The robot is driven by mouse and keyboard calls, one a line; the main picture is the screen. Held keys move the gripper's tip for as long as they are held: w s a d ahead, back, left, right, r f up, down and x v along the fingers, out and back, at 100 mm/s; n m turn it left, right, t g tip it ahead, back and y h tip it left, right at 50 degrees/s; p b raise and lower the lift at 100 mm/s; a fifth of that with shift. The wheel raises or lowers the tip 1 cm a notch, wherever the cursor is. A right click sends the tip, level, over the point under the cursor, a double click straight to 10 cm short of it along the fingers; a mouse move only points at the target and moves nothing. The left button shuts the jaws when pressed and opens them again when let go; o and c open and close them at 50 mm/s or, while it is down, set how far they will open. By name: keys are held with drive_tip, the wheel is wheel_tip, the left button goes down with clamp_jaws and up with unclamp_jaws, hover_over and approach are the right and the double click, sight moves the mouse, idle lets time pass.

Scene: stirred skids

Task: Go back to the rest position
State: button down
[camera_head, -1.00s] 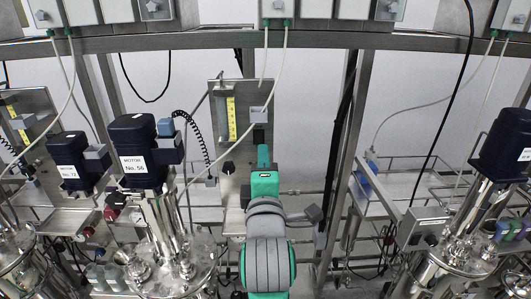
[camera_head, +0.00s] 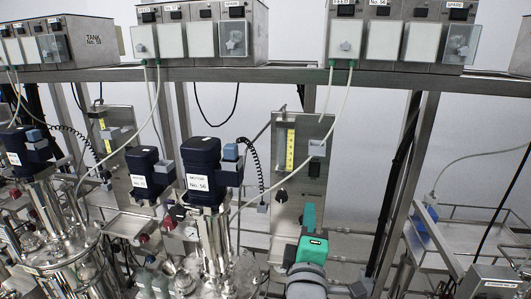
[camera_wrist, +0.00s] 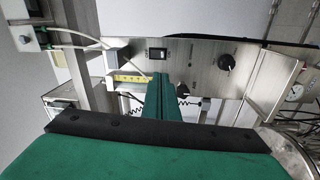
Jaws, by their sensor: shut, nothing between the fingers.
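My gripper (camera_head: 309,216) is at the lower right of centre in the head view, green, with my grey arm below it. It points away from the camera towards an upright steel panel (camera_head: 312,130) with a yellow scale and a black knob. In the wrist view my gripper's green fingers (camera_wrist: 160,95) are together, with nothing between them. The panel (camera_wrist: 210,62) fills the upper middle there, with a black switch and knobs. I cannot tell the exact gap between fingertips and panel.
Blue motors, one marked No. 56 (camera_head: 200,170), stand on steel vessels at the left. Control boxes (camera_head: 203,32) sit on a steel beam (camera_head: 270,72) above. Hoses and cables hang down. A steel trolley (camera_head: 455,235) stands at the right.

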drive_tip(key=s+a+f+m+g+y, duration=0.1)
drive_tip(key=s+a+f+m, duration=0.2)
drive_tip(key=f, duration=0.7)
drive_tip(key=s+a+f+m+y, duration=0.1)
drive_tip(key=s+a+f+m, duration=0.15)
drive_tip(key=s+f, duration=0.45)
drive_tip(key=s+a+f+m+g+y, duration=0.1)
drive_tip(key=s+a+f+m, duration=0.15)
drive_tip(key=f, duration=0.95)
drive_tip(key=s+a+f+m, duration=0.2)
drive_tip(key=s, duration=0.7)
drive_tip(key=s+a+f+m+y, duration=0.1)
drive_tip(key=s+a+f+m, duration=0.1)
drive_tip(key=s, duration=0.7)
drive_tip(key=s+a+f+m+g, duration=0.1)
drive_tip(key=s+f, duration=0.3)
drive_tip(key=s, duration=0.5)
drive_tip(key=shift+a+f+m+y, duration=0.25)
drive_tip(key=shift+a+m+y, duration=0.05)
drive_tip(key=shift+a+m, duration=0.15)
